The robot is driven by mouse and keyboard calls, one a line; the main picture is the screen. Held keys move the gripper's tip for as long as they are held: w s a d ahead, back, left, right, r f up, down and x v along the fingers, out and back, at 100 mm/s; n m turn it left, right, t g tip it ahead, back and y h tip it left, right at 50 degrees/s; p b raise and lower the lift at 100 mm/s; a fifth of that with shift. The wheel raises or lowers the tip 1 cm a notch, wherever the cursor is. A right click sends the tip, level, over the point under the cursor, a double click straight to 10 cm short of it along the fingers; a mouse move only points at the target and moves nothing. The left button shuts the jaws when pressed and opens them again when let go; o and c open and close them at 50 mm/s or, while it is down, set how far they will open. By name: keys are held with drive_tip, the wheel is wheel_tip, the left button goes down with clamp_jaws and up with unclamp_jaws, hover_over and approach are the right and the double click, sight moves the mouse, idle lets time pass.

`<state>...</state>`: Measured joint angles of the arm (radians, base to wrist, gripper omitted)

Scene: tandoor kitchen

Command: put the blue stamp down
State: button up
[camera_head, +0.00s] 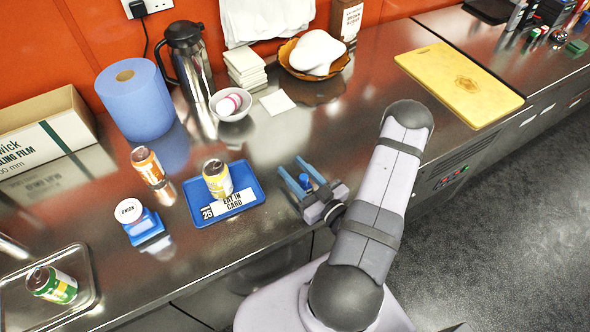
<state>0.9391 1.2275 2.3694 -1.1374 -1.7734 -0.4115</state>
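A small dark-blue piece (305,181), which looks like the blue stamp, shows between the two light-blue fingers of my gripper (300,172). The gripper is low over the front part of the steel counter, right of the blue tray. The fingers stand apart with the blue piece between them. I cannot tell whether they touch it, or whether its underside rests on the counter. Its lower part is hidden.
Left of my gripper, the blue tray (252,180) holds a yellow can (217,178) and a printed card (229,204). Beyond are an orange can (148,166) and a small blue item with a white ONION-labelled round top (130,210). Bare counter (275,225) lies around the gripper.

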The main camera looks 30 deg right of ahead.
drive_tip(key=shift+r, duration=0.2)
drive_tip(key=shift+s+d, duration=0.15)
drive_tip(key=shift+s, duration=0.25)
drive_tip(key=shift+s+d, duration=0.25)
drive_tip(key=shift+s, duration=1.6)
drive_tip(key=shift+s+d, duration=0.3)
drive_tip(key=shift+s, duration=1.5)
drive_tip(key=shift+s+d, duration=0.25)
drive_tip(key=shift+s, duration=1.6)
